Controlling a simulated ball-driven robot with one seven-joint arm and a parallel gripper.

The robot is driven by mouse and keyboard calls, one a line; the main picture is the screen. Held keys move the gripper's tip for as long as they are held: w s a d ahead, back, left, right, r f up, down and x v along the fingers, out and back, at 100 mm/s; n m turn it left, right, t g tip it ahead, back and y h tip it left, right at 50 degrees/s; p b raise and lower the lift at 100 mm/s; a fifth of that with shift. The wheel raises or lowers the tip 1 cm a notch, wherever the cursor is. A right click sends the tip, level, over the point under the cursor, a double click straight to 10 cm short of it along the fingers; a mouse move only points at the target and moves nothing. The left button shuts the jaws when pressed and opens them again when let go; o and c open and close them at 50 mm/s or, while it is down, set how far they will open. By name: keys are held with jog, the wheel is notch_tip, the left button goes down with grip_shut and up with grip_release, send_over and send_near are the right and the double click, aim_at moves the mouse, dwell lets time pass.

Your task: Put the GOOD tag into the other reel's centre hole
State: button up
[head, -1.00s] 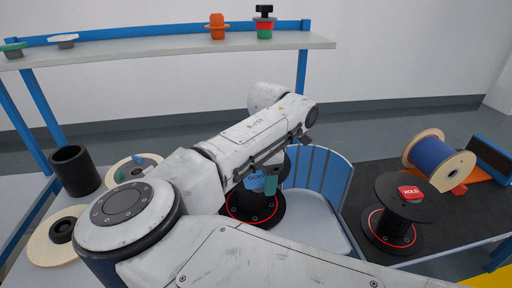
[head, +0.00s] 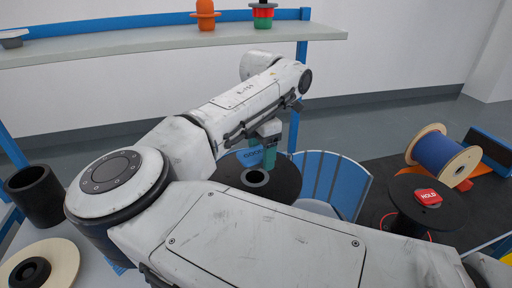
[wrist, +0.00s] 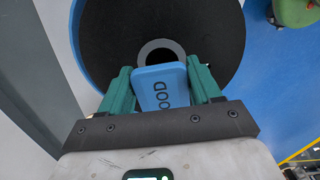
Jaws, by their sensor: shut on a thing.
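The blue GOOD tag (wrist: 158,88) is held between the green fingers of my gripper (wrist: 161,84) in the wrist view. In the wrist view the hole (wrist: 161,46) is just beyond the tag's far edge. The tag looks apart from the reel, though the exact gap is unclear. Another black reel (head: 406,188) at the right bears a red HOLD tag (head: 428,197).
A wooden reel with blue cable (head: 437,152) lies at the far right. A black cup (head: 36,195) and a pale reel (head: 62,262) are at the left. A shelf (head: 150,46) runs behind my arm.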

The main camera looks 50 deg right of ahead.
aim_at(265, 174)
jog(key=shift+f+b, duration=1.25)
jog(key=shift+f, duration=1.25)
jog(key=shift+s+f, duration=0.1)
jog(key=shift+f, duration=0.35)
jog(key=shift+f+b, duration=0.15)
jog(key=shift+b, duration=0.2)
jog(key=shift+s+d+b, duration=0.25)
jog(key=shift+s+b, duration=0.1)
jog(key=shift+b, duration=0.1)
jog(key=shift+d+r, duration=0.1)
jog(key=shift+r, duration=0.25)
jog(key=shift+r+p, duration=0.3)
jog(key=shift+r, duration=0.15)
jog(key=shift+w+r, duration=0.25)
jog(key=shift+w, duration=0.1)
